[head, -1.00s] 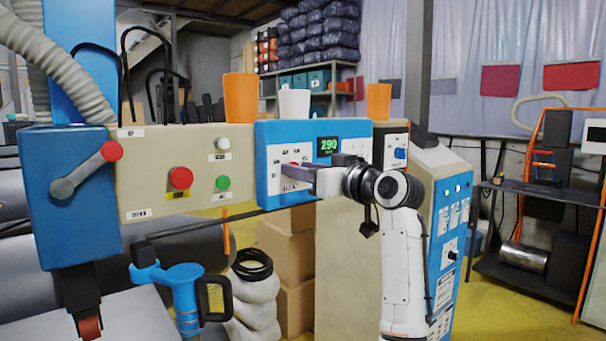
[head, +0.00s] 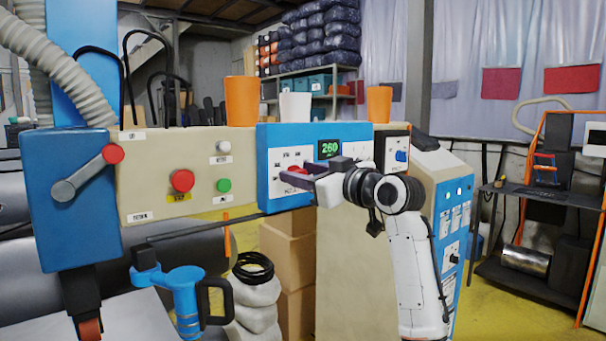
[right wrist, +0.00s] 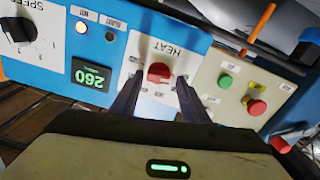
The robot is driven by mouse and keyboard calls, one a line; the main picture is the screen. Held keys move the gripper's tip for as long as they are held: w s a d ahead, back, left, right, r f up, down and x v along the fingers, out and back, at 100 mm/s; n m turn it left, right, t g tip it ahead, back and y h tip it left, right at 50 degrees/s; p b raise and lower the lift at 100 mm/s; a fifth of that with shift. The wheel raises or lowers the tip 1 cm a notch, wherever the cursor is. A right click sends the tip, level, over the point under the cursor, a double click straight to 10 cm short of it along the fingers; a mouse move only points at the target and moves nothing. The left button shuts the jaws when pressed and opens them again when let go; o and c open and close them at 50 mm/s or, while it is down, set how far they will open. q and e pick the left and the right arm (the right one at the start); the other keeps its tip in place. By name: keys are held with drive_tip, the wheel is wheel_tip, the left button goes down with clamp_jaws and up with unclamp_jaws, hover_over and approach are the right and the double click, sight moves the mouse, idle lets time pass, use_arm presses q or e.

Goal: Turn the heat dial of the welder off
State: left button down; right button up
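The heat dial is a red knob (right wrist: 158,73) on a white plate marked HEAT in the right wrist view, its pale mark toward the lower side there. In the head view the red dial (head: 297,170) shows just past my fingertips on the blue welder panel (head: 265,146). The green display reads 260 (head: 328,149). My right gripper (head: 300,177) is open at the panel. In the right wrist view its two dark fingers (right wrist: 159,88) stand on either side of the dial with gaps; whether they touch it is unclear. My left gripper is not in view.
A black speed dial (right wrist: 18,29) is on the same panel. Orange and white cups (head: 294,106) stand on top.

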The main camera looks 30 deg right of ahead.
drive_tip(key=shift+o, duration=0.6)
drive_tip(key=shift+s+d, duration=0.1)
drive_tip(key=shift+s, duration=0.2)
drive_tip(key=s+b, duration=0.2)
drive_tip(key=s, duration=0.7)
drive_tip(key=shift+s+d, duration=0.35)
